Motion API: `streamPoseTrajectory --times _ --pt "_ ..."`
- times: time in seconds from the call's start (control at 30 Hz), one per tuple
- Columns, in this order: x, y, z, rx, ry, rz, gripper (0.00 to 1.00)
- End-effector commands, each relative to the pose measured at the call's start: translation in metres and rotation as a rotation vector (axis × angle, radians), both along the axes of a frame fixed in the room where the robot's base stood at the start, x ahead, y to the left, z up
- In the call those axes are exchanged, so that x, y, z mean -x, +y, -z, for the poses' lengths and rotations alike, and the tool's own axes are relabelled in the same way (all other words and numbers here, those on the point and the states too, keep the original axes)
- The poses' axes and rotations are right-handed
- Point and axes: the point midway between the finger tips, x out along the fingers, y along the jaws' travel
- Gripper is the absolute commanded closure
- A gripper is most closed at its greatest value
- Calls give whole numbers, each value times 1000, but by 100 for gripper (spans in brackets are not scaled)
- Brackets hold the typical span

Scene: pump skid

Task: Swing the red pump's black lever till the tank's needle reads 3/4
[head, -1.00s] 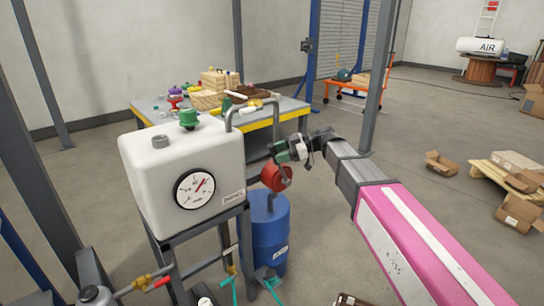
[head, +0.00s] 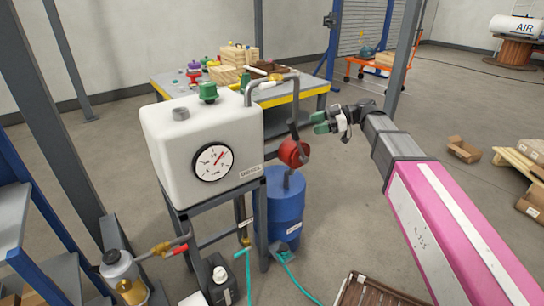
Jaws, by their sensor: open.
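The red pump (head: 293,153) sits on top of a blue drum (head: 287,210). Its black lever (head: 293,129) shows as a dark bar standing roughly upright above the pump. The white tank (head: 180,140) stands on a grey stand to the left. Its round gauge (head: 213,162) has a red needle pointing up and to the right; the scale marks are too small to read. My gripper (head: 318,123), with green fingertips, is open and empty just right of the lever. It looks apart from the lever, though the depth between them is hard to judge.
A grey pipe (head: 272,81) arches from the tank above the pump. A cluttered yellow-edged table (head: 318,90) stands behind. A brass-valved bottle (head: 122,275), a black jug (head: 220,284) and a slatted crate (head: 370,291) are in front.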

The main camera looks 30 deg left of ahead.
Motion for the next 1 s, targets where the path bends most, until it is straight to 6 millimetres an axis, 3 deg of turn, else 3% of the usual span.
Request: streamPoseTrajectory --times 0.57,1.0 --pt "-1 0 1 -5 5 -1 46" --pt "-18 -13 27 -244 180 -69 46"
